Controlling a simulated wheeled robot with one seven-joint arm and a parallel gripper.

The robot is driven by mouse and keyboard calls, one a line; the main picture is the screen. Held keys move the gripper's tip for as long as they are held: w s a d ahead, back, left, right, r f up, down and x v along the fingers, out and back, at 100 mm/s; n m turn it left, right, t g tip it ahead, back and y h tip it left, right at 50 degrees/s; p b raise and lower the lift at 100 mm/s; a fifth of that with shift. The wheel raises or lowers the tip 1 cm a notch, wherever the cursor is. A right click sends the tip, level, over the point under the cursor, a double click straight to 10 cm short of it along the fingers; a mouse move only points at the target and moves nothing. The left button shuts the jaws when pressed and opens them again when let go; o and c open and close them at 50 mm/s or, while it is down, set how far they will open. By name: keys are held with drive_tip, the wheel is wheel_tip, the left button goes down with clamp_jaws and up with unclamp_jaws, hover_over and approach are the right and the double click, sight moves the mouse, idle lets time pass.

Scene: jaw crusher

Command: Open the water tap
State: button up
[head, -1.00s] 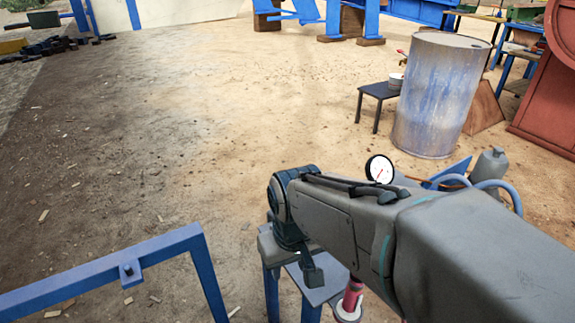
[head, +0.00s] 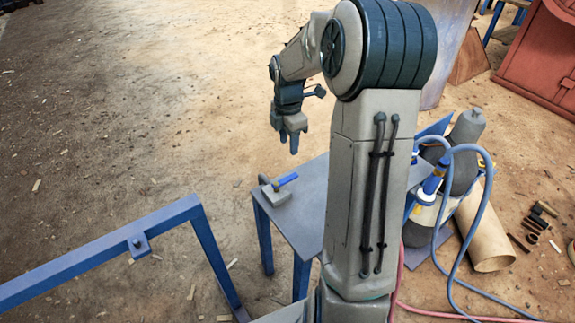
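No water tap can be made out for certain. A small grey block with a blue handle-like bar (head: 285,180) lies at the left end of a grey-topped table with blue legs (head: 305,205); I cannot tell whether it is a tap. My gripper (head: 291,143) hangs pointing down, above and beyond this block and apart from it. Its fingers are too small to show a gap, and I see nothing held. My upright arm hides the right part of the table.
A blue frame rail (head: 100,255) crosses the lower left. Right of my arm are blue hoses (head: 468,225), a red hose (head: 450,312), a grey bottle (head: 467,128) and a tan cylinder (head: 490,235). A red cabinet (head: 550,60) stands at upper right. The sandy floor at left is mostly clear.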

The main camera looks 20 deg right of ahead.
drive_tip(key=n+b, duration=0.1)
drive_tip(key=b, duration=0.1)
approach(289, 178)
wheel_tip(289, 178, down, 8)
drive_tip(key=shift+d+r, duration=0.1)
drive_tip(key=shift+d, duration=0.1)
clamp_jaws()
